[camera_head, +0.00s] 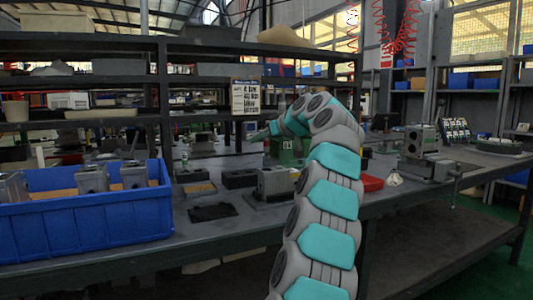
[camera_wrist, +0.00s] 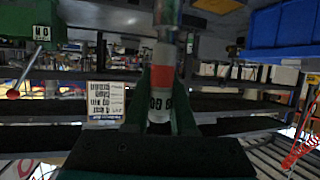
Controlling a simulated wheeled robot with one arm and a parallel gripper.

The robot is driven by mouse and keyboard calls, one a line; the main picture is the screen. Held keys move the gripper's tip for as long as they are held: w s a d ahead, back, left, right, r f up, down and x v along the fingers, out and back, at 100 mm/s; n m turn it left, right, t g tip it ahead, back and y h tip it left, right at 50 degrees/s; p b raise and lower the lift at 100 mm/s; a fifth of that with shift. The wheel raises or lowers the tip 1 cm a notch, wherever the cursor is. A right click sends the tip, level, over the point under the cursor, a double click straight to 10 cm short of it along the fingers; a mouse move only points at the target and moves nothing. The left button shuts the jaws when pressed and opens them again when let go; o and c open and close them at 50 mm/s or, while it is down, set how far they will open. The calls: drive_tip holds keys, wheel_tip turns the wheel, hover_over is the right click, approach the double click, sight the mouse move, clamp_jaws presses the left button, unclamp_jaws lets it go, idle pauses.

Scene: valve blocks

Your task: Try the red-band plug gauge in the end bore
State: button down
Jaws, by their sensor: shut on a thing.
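My gripper (camera_wrist: 164,92) is shut on the red-band plug gauge (camera_wrist: 163,54) in the wrist view. The gauge is a pale cylinder with a red band, dark lettering between the fingers and a shiny metal part at the top. In the head view my gripper (camera_head: 265,133) is small and points left above the bench. A grey valve block (camera_head: 274,183) with a round bore in its face stands on the bench below it. The gauge's tip is cut off in the wrist view, and its relation to any bore cannot be told.
A blue bin (camera_head: 85,226) with several grey blocks stands at the left. A dark mat (camera_head: 212,212) lies on the bench (camera_head: 240,232). Shelves rise behind.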

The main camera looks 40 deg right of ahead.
wheel_tip(320, 180, up, 6)
drive_tip(key=p, duration=0.4)
drive_tip(key=shift+f, duration=0.1)
